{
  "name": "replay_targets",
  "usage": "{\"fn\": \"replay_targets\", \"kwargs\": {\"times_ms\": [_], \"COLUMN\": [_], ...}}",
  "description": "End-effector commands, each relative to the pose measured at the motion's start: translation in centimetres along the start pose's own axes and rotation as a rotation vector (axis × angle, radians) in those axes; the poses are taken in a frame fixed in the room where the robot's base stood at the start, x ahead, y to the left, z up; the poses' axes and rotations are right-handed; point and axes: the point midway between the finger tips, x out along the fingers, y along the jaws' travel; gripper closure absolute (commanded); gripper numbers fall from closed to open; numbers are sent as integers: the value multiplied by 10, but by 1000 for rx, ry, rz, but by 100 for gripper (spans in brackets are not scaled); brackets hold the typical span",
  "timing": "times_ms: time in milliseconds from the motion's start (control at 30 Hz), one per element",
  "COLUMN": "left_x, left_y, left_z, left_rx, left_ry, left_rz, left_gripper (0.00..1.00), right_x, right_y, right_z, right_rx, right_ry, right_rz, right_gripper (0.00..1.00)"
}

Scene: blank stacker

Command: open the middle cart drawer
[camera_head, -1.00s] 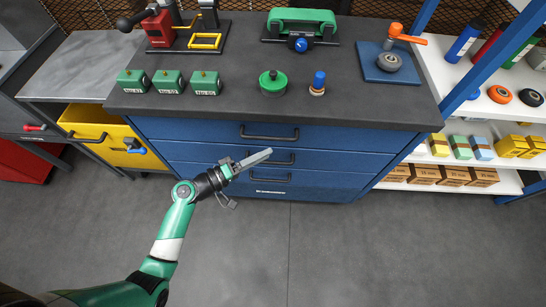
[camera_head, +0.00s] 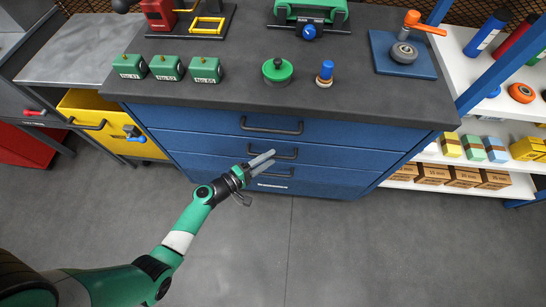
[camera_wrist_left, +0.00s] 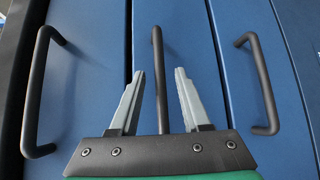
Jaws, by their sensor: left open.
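The blue cart has three drawers with dark bar handles. The middle drawer (camera_head: 210,161) is shut, flush with the others. Its handle (camera_head: 287,152) is partly behind my left gripper (camera_head: 264,158) in the head view. In the left wrist view, the middle handle (camera_wrist_left: 158,60) runs lengthwise between the two open fingers of my left gripper (camera_wrist_left: 160,77) without visible contact. I cannot tell whether the fingertips reach past the bar. The top handle (camera_head: 272,126) is above, and the lowest handle is mostly hidden by the gripper. My right gripper is not in view.
The dark worktop (camera_head: 220,95) overhangs the drawers and carries green blocks (camera_head: 166,67), a green-lidded part (camera_head: 278,71) and a blue pad (camera_head: 403,56). The floor in front is clear.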

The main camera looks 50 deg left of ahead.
Motion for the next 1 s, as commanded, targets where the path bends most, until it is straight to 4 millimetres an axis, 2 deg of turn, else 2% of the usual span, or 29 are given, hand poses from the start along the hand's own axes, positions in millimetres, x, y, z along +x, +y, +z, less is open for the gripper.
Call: {"fn": "replay_targets", "kwargs": {"times_ms": [33,133,433,467,700,1000], "left_x": [9,20,24,24,24,24], "left_y": [-2,-1,0,0,0,0], "left_z": [0,0,0,0,0,0], "left_rx": [2,1,0,0,0,1], "left_ry": [-2,-1,1,1,1,1], "left_rz": [1,1,0,0,0,0], "left_gripper": [53,53,53,55,98,100], "right_x": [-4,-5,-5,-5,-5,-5], "right_y": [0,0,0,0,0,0], "right_z": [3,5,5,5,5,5], "right_rx": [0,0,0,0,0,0], "right_ry": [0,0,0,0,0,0], "right_rz": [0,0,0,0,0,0], "right_gripper": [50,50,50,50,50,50]}}
